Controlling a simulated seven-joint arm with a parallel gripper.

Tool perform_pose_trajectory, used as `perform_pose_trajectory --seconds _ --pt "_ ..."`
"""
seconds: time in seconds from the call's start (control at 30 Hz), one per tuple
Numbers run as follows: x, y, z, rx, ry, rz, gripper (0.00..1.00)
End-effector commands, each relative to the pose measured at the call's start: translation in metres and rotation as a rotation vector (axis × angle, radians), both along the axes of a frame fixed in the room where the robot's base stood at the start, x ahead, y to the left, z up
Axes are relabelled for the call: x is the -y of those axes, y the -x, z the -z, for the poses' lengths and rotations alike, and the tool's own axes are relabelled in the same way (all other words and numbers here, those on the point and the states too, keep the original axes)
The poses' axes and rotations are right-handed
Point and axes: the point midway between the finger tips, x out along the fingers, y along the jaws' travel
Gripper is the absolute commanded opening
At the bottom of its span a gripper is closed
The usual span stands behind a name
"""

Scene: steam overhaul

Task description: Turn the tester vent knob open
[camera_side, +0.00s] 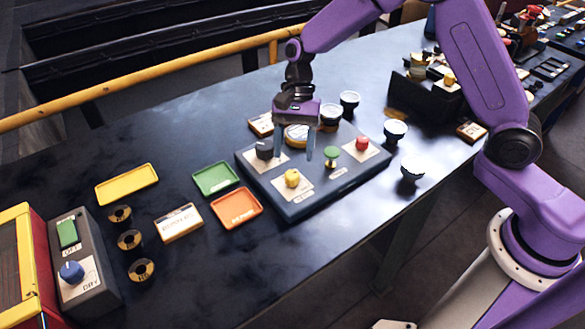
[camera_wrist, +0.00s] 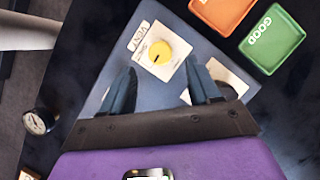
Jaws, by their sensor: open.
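The tester (camera_side: 325,196) is a blue-grey box on the dark bench. Its yellow vent knob (camera_side: 292,178) sits on a pale plate near the front left corner. In the wrist view the yellow knob (camera_wrist: 160,51) has a small dark mark and a VENT label (camera_wrist: 138,36) beside it. My gripper (camera_side: 295,155) points down above the tester, open and empty. In the wrist view its fingers (camera_wrist: 161,82) stand apart, with the knob beyond them and centred between them. No contact with the knob is visible.
A black knob (camera_side: 264,149), a green knob (camera_side: 331,153) and a red knob (camera_side: 362,143) stand close by on the tester. Gauges (camera_side: 395,130) stand behind and right. Green (camera_side: 215,178) and orange (camera_side: 237,208) trays lie to the left.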

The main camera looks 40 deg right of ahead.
Motion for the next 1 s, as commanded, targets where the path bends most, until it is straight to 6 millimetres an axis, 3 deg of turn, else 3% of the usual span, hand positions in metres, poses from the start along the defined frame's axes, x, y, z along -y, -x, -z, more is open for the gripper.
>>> perform_pose_trajectory --seconds 0.1,0.3,0.73,0.77,0.9,1.0 --pt "-0.006 0.007 0.02 -0.004 0.001 -0.001 0.61" --pt "-0.012 0.012 0.042 -0.001 0.0 0.0 0.61" --pt "-0.015 0.015 0.05 0.001 -0.001 0.0 0.61" --pt "-0.015 0.015 0.05 0.001 -0.001 0.0 0.55" --pt "-0.015 0.015 0.05 0.001 -0.001 0.0 0.09" --pt "-0.015 0.015 0.05 0.001 -0.001 0.0 0.05"
